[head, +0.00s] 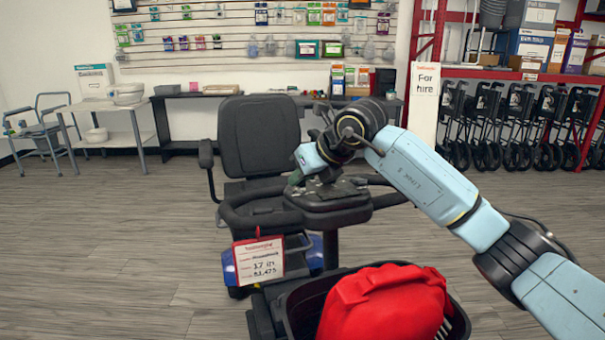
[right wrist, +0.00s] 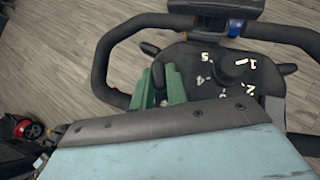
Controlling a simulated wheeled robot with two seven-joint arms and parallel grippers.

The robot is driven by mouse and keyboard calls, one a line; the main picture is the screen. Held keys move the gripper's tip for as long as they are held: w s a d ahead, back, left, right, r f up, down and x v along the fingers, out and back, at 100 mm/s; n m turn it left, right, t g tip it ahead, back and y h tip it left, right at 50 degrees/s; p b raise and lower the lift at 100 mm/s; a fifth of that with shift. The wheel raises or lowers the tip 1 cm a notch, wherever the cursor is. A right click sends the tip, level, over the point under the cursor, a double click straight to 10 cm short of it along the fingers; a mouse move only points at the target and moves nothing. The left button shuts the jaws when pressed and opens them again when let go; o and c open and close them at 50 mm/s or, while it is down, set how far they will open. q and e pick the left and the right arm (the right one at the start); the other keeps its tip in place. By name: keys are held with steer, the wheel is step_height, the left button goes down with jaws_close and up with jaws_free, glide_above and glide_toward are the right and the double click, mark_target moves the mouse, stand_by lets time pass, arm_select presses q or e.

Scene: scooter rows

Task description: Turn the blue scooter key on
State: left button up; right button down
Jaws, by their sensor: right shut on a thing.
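The scooter (head: 258,135) has a black seat, blue side panels and a dark tiller console (head: 335,196) facing me. The console fills the upper right of the right wrist view (right wrist: 205,62), with a round dial numbered in white. My right gripper (head: 296,178) reaches down to the console's left side. Its green fingers (right wrist: 161,88) are close together over the console's left edge in the right wrist view, shut on the key, which they mostly hide. I cannot make out how far the key is turned. My left gripper is in neither view.
A black handlebar loop (right wrist: 108,60) surrounds the console. A front basket (head: 300,300) holds a red bag (head: 385,302), and a price tag (head: 259,260) hangs at the left.

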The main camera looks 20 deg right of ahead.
steer(key=shift+a+r+m+t+h+p, duration=0.15)
steer(key=shift+m+t+h+p, duration=0.15)
steer(key=shift+m+h, duration=1.2)
steer(key=shift+m, duration=0.1)
steer(key=shift+a+m+h, duration=0.15)
steer(key=shift+m+h, duration=0.65)
steer(key=shift+m, duration=0.1)
steer(key=shift+a+m+h, duration=0.1)
steer(key=shift+m+h, duration=1)
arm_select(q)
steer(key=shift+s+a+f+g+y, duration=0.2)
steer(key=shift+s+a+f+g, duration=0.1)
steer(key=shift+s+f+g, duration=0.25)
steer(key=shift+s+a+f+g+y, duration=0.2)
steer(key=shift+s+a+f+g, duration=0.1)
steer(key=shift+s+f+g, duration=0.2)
arm_select(e)
steer(key=shift+a+m+g+h, duration=0.1)
steer(key=shift+m+g+h, duration=0.4)
steer(key=shift+m+h, duration=0.6)
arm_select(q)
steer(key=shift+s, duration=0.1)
arm_select(e)
steer(key=shift+m, duration=0.3)
steer(key=c, duration=1.4)
jaws_free()
